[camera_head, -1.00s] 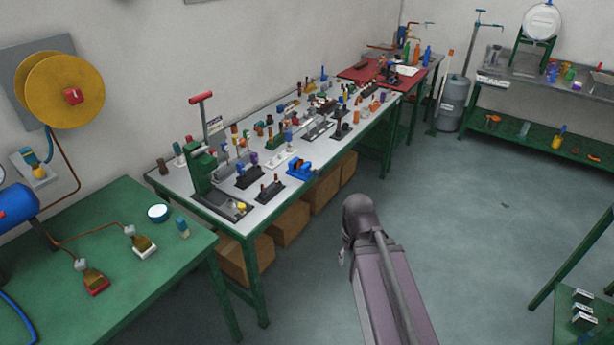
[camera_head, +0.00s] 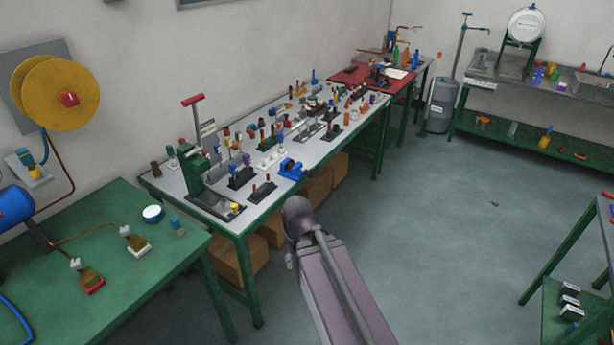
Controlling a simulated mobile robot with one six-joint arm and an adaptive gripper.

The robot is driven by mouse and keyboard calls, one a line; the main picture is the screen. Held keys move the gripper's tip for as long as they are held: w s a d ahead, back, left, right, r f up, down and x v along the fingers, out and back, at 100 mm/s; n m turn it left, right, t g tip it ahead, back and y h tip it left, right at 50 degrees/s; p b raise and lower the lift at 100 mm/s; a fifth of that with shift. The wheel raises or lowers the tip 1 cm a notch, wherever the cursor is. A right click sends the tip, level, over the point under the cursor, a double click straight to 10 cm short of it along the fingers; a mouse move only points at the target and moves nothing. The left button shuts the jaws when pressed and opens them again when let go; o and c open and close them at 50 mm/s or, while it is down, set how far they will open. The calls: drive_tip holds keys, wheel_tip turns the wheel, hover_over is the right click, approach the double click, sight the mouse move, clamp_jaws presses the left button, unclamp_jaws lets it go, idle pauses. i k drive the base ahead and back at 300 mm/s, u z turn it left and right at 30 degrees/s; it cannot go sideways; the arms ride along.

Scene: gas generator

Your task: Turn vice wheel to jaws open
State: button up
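A small blue device that looks like a bench vice (camera_head: 291,169) sits at the front edge of the long grey-topped workbench (camera_head: 262,213). It is too small to tell its wheel or how far its jaws stand apart. My arm reaches up from the bottom of the picture, its rounded grey joint just in front of the bench and below the blue device. My gripper is not visible; the arm's far end cannot be made out.
A green press with a red handle (camera_head: 193,101) stands at the bench's near end, with many small parts behind. A green table (camera_head: 110,220) is at left. Cardboard boxes (camera_head: 238,258) sit under the bench.

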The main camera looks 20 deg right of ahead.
sight(310, 173)
drive_tip(key=z, duration=0.05)
drive_tip(key=i, duration=1)
drive_tip(key=u, duration=0.05)
